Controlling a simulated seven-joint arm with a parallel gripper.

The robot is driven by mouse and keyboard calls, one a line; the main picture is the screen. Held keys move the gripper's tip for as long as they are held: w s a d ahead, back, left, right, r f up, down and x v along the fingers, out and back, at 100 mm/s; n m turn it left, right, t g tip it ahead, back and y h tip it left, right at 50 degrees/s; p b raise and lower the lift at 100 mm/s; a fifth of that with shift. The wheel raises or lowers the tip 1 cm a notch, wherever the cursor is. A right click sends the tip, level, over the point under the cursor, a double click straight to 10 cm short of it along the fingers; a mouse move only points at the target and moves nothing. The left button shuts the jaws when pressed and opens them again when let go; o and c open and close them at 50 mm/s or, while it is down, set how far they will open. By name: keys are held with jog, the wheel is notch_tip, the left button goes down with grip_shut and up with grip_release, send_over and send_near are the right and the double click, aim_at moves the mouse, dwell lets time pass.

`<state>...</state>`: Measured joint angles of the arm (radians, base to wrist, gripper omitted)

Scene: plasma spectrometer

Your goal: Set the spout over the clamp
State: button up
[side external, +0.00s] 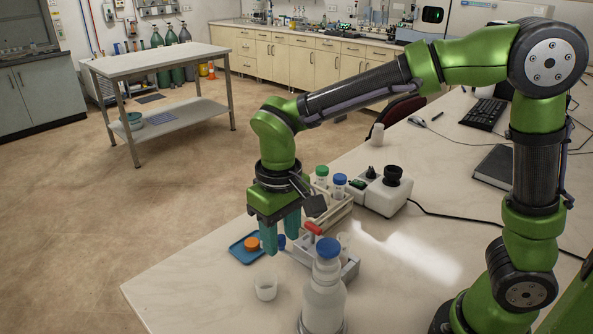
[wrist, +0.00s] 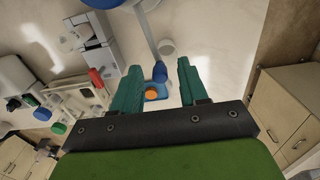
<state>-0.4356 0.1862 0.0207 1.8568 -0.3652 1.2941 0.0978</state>
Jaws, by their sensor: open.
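My gripper (side external: 281,235) points down over the bench, its two teal fingers apart with nothing held between them. A blue knob-like tip (wrist: 159,72) on the end of a thin grey bar (wrist: 150,42) shows between the fingers in the wrist view. The blue tip (side external: 281,241) is beside the fingers in the side view; I cannot tell whether they touch. The bar runs toward a low grey fixture (side external: 346,266). A red handle (side external: 312,228) stands by that fixture, and also shows in the wrist view (wrist: 97,78). I cannot tell for sure which part is the spout and which the clamp.
A blue-capped bottle (side external: 324,299) stands in front of the fixture. A small white cup (side external: 265,287) and a blue tray (side external: 239,250) with an orange cap (side external: 251,243) are near the fingers. Capped vials (side external: 321,175) and a white device (side external: 376,196) stand behind. The bench's front left is clear.

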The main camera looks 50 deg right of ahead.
grip_shut()
jog(key=shift+d, duration=0.1)
dwell(0.3)
jog(key=s+d+m, duration=0.5)
jog(key=d+m, duration=0.4)
jog(key=m, duration=0.6)
jog(key=shift+s+d, duration=0.25)
jog(key=shift+d, duration=0.05)
jog(key=shift+r, duration=0.1)
dwell(0.5)
grip_release()
